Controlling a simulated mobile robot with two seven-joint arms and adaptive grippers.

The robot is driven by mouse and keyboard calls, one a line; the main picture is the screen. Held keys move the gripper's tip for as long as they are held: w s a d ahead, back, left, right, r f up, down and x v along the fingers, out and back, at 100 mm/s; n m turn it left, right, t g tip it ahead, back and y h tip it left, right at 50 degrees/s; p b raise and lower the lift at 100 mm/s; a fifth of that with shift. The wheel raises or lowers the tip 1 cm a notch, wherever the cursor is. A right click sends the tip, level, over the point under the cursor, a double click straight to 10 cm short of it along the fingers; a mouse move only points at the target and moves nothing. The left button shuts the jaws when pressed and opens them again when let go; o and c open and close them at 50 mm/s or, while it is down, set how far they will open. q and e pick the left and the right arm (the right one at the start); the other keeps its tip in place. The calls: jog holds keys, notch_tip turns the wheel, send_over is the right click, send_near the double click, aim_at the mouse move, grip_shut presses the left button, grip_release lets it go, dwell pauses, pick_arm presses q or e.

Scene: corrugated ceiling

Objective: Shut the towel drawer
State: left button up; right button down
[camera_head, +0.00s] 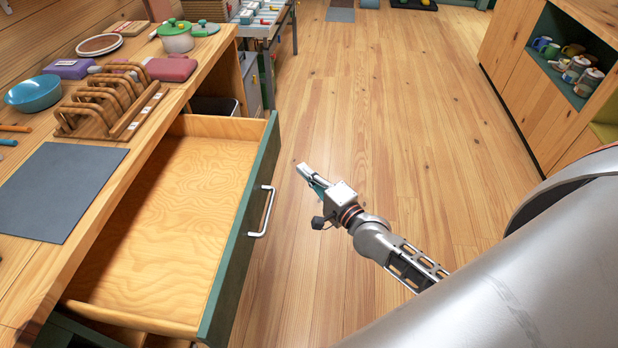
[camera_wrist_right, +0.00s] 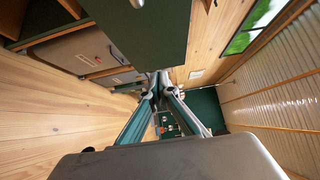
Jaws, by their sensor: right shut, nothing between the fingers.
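The drawer (camera_head: 185,205) stands pulled well out from under the wooden counter and is empty inside. Its dark green front (camera_head: 243,225) carries a light metal bar handle (camera_head: 262,212). My right gripper (camera_head: 302,168) is shut and empty, to the right of the drawer front near its far end, apart from the handle. In the right wrist view its fingers (camera_wrist_right: 160,82) meet at the tips, with a dark green panel (camera_wrist_right: 140,35) above them that looks like the drawer front. My left gripper is not in view.
The wooden floor (camera_head: 400,100) right of the drawer is clear. A cabinet with mugs (camera_head: 545,46) stands at the right.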

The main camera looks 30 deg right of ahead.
aim_at(272, 153)
jog(key=shift+w+a, duration=0.7)
jog(key=shift+w, duration=0.45)
jog(key=shift+w+a, duration=0.75)
jog(key=shift+w, duration=0.45)
jog(key=shift+w+a, duration=0.7)
jog(key=shift+w, duration=0.45)
